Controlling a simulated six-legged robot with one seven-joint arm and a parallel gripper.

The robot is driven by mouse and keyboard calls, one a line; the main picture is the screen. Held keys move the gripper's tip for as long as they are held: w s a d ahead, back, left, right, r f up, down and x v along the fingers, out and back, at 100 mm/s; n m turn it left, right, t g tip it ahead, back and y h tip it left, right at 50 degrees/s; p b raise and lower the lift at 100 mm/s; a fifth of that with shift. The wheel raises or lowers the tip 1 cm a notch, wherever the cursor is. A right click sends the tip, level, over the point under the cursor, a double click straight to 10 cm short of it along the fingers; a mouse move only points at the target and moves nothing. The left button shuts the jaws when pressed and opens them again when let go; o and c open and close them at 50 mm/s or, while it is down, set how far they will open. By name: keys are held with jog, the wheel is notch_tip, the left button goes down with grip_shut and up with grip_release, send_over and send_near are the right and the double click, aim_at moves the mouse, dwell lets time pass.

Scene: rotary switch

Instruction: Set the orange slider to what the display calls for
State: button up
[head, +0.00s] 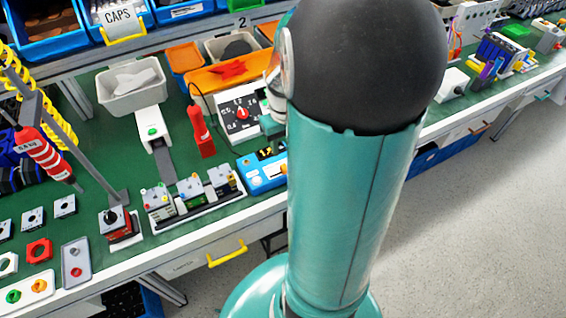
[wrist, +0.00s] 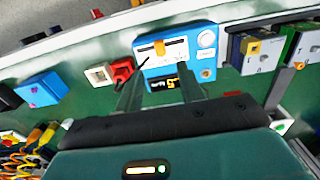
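A blue panel box (wrist: 178,40) sits on the green bench. In the wrist view it carries an orange slider (wrist: 159,47) in a white slotted strip, near the middle of its track. Its small black display (wrist: 165,86) shows yellow characters that I cannot read with certainty.
A red handheld piece (head: 200,132) and a dial panel (head: 239,112) stand behind the box. Several small switch modules (head: 190,191) sit in a rack to its left. A red connector (wrist: 122,70) lies beside the box in the wrist view. The bench's front edge is close.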

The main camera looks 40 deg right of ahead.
aim_at(284, 167)
notch_tip(284, 167, down, 9)
jog(key=shift+r, duration=0.15)
jog(key=shift+c, duration=0.2)
grip_shut()
